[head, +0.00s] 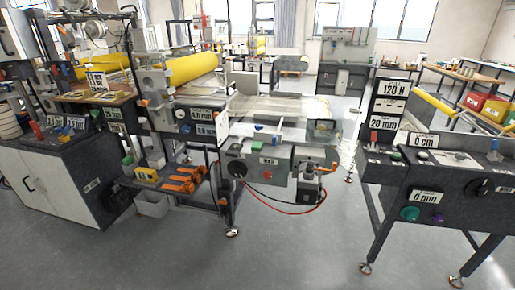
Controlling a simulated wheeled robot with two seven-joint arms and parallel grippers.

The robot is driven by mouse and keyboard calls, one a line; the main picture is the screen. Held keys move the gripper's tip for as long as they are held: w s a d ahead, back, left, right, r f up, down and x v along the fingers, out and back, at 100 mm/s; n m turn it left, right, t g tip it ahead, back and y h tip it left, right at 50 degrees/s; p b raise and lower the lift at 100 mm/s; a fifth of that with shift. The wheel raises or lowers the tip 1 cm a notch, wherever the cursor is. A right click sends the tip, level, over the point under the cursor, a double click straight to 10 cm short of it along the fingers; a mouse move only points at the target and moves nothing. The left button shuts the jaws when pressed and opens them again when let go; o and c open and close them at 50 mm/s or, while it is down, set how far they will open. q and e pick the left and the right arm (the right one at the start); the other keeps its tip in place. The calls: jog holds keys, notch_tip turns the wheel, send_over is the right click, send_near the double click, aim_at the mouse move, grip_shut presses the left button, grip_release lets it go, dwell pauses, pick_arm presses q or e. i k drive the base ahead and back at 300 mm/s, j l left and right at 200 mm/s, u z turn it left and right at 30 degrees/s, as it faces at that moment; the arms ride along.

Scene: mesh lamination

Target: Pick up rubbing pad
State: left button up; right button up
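I cannot make out a rubbing pad for certain in the head view. A small yellow block (146,174) and several orange-handled tools (182,180) lie on a low dark shelf below the laminating machine. Small blue items (262,128) sit on the machine's front ledge; they are too small to identify. Neither of my grippers shows in this view.
A yellow roll (192,68) is mounted on the laminating machine (270,165). A white cabinet (58,180) stands at left, and a dark control console (440,185) on legs at right. A red hose (290,211) hangs in front. The grey floor (270,260) is clear in the foreground.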

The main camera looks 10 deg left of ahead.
aim_at(256, 147)
jog(key=i+l+u, duration=0.45)
jog(key=i+l, duration=0.55)
jog(key=i, duration=0.15)
